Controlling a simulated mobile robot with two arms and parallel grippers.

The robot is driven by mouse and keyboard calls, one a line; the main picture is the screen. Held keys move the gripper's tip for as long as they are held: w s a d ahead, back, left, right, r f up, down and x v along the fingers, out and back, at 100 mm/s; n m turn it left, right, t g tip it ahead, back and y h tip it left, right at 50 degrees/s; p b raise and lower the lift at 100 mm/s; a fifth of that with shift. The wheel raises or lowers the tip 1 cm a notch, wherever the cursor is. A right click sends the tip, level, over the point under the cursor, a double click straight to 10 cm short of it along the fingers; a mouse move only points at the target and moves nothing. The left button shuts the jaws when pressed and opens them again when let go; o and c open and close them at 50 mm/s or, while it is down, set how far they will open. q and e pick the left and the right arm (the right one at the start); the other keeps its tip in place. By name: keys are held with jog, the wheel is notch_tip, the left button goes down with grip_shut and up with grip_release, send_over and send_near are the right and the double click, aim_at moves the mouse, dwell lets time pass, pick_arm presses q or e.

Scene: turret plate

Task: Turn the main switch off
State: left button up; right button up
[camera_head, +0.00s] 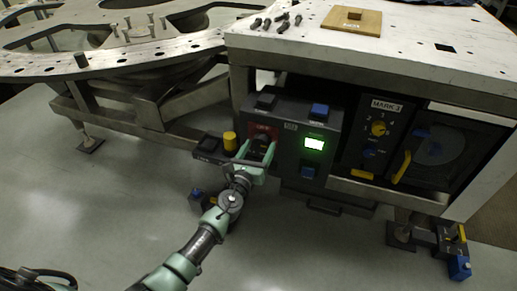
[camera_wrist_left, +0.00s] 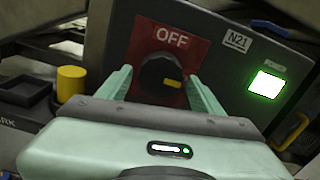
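The main switch is a black rotary knob (camera_wrist_left: 156,74) with a yellow mark, set on a red plate (camera_wrist_left: 190,48) lettered OFF. The yellow mark points to the right and slightly down in the left wrist view, not up at the lettering. In the head view the red plate (camera_head: 264,129) is on the left part of the dark control box. My left gripper (camera_head: 257,148) is at the switch, with its fingers apart, one on each side of the knob. The left wrist view also shows this gripper (camera_wrist_left: 160,80). I cannot tell whether the fingers touch the knob. My right gripper is not in view.
A lit green-white screen (camera_head: 314,143) is right of the switch, beside an N21 label. A yellow cylinder (camera_head: 230,141) stands left of it by a dark tray. The white tabletop (camera_head: 400,45) overhangs the box.

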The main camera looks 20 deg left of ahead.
pick_arm(q)
jog(key=c, duration=1)
